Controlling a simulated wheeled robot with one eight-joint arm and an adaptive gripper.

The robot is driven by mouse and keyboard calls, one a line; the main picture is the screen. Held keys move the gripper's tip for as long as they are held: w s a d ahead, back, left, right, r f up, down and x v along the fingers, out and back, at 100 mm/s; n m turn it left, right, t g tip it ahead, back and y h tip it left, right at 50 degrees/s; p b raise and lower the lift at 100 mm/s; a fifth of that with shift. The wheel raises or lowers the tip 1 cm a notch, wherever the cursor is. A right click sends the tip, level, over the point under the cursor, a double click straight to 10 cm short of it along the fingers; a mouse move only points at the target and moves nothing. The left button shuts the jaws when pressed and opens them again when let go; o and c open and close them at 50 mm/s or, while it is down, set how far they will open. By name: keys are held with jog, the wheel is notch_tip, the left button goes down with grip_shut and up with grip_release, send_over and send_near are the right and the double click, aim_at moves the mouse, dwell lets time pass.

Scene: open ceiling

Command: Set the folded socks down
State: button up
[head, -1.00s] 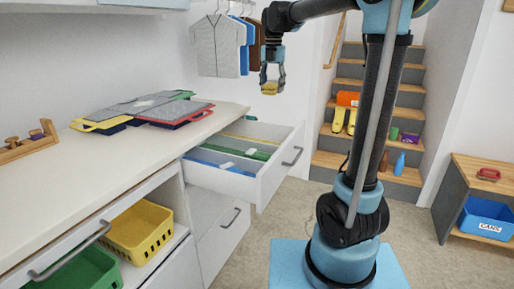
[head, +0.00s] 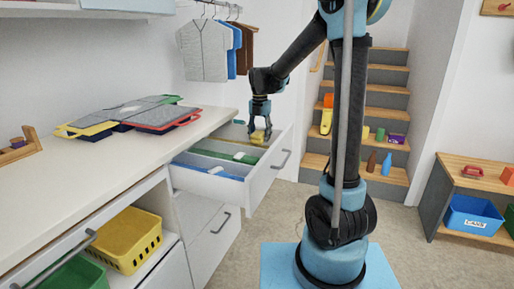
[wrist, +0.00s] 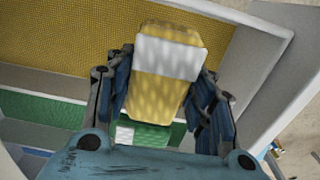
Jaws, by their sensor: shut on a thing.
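The folded yellow socks with a white band (wrist: 166,70) are between the fingers of my gripper (wrist: 160,92) in the wrist view. In the head view my gripper (head: 260,128) points down over the far part of the open drawer (head: 268,178), shut on the yellow socks (head: 259,138). The drawer has yellow, green and blue lined sections. The yellow-lined section (wrist: 75,40) lies beneath and beside the socks. I cannot tell whether the socks touch its floor. A green folded item with a white band (wrist: 145,133) lies in the green-lined section (wrist: 45,112).
Shirts (head: 203,50) hang behind the drawer. Wooden stairs (head: 375,100) rise behind my arm.

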jog(key=shift+f, duration=2.65)
jog(key=o, duration=1)
jog(key=shift+o, duration=0.2)
jog(key=shift+r, duration=0.1)
